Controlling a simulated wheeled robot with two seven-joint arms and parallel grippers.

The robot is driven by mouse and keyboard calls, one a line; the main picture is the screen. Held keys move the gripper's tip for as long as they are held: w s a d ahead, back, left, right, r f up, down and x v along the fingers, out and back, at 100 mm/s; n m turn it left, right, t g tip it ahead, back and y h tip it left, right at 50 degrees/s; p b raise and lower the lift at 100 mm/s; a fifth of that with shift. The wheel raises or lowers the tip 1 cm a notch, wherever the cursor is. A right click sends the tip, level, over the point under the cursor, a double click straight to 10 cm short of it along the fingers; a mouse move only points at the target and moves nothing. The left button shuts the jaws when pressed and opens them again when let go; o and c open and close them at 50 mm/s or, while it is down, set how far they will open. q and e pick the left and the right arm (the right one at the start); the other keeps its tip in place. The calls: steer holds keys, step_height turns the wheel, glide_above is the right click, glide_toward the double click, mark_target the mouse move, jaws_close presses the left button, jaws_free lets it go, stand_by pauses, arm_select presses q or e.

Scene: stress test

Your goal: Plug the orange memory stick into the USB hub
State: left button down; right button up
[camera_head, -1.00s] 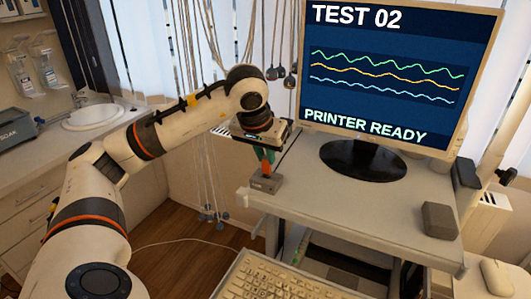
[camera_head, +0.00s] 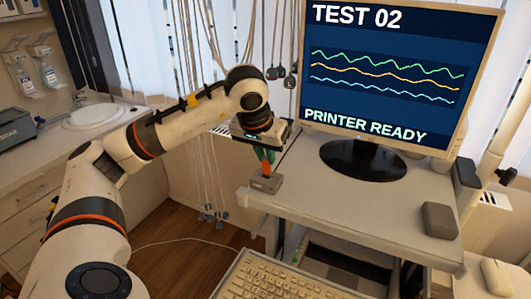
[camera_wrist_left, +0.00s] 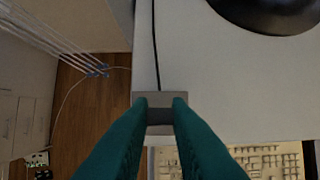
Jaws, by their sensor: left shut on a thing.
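The USB hub (camera_head: 264,186) is a small grey block at the left front corner of the desk. It also shows in the left wrist view (camera_wrist_left: 160,98), between and beyond the fingertips. My left gripper (camera_head: 266,158) has green fingers, points down over the hub and is shut on the orange memory stick (camera_head: 266,169). The stick's lower end meets the hub's top in the head view; I cannot tell whether it is seated in a port. In the left wrist view the fingers (camera_wrist_left: 160,105) reach the hub's edge, and the stick cannot be made out. My right gripper is not in view.
The desk (camera_head: 320,198) carries a monitor (camera_head: 385,75) on a round black base, and a grey box (camera_head: 439,220) at right. A keyboard (camera_head: 285,280) lies lower in front. A dark cable (camera_wrist_left: 156,45) runs back from the hub. Cords hang behind the arm.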

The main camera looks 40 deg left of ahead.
arm_select(q)
steer(key=shift+f+b, duration=0.4)
steer(key=shift+f, duration=0.15)
steer(key=c, duration=1.3)
jaws_free()
steer(key=shift+r, duration=0.1)
steer(key=p+v, duration=0.1)
steer(key=v, duration=1.1)
